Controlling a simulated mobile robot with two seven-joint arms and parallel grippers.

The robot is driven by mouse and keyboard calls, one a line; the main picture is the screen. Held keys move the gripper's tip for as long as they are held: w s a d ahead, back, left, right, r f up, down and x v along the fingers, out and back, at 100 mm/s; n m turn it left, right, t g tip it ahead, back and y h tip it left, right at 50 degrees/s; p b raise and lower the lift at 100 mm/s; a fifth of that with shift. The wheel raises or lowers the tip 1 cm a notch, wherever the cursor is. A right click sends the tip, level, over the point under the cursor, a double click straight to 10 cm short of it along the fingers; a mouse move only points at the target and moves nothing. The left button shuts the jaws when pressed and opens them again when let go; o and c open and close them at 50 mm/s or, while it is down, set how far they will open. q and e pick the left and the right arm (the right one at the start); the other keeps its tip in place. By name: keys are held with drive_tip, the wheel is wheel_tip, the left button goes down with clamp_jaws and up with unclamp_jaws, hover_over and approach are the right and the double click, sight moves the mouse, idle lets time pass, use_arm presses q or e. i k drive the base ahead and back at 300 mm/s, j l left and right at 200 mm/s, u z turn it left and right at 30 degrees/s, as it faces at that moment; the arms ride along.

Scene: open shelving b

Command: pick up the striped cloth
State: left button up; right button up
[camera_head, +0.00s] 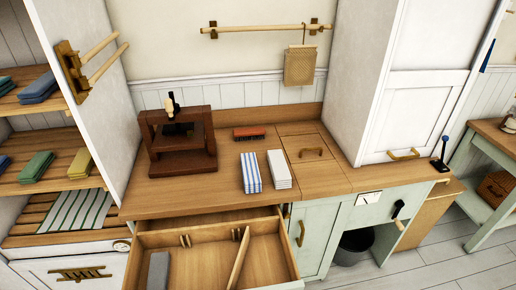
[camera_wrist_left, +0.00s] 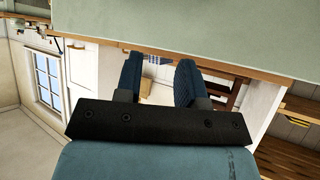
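A folded cloth with blue and white stripes (camera_head: 250,172) lies flat on the wooden counter, behind the open drawer. A plain white folded cloth (camera_head: 279,169) lies close beside it on the right. Another cloth, with green and white stripes (camera_head: 70,212), lies on a low slatted shelf at the left. My left gripper (camera_wrist_left: 158,62) shows only in the left wrist view; its two dark blue fingers are apart with nothing held between them. It is away from the cloths in the head view. My right gripper is in neither view.
The open drawer (camera_head: 205,233) juts out in front of the counter, holding a grey block and a wooden divider. A dark wooden press (camera_head: 181,142) stands at the counter's left. A red-brown brush (camera_head: 249,133) lies behind the cloths. A tall white cabinet (camera_head: 425,100) rises at right.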

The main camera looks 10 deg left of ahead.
sight(252, 177)
drive_tip(key=i+l+u, duration=0.2)
drive_tip(key=l+u, duration=0.2)
drive_tip(key=i+l+u, duration=0.15)
drive_tip(key=l+u, duration=0.7)
drive_tip(key=l, duration=0.2)
drive_tip(key=l+u, duration=0.4)
drive_tip(key=l, duration=0.15)
drive_tip(key=l+u, duration=0.4)
drive_tip(key=k+l, duration=0.05)
drive_tip(key=l, duration=0.05)
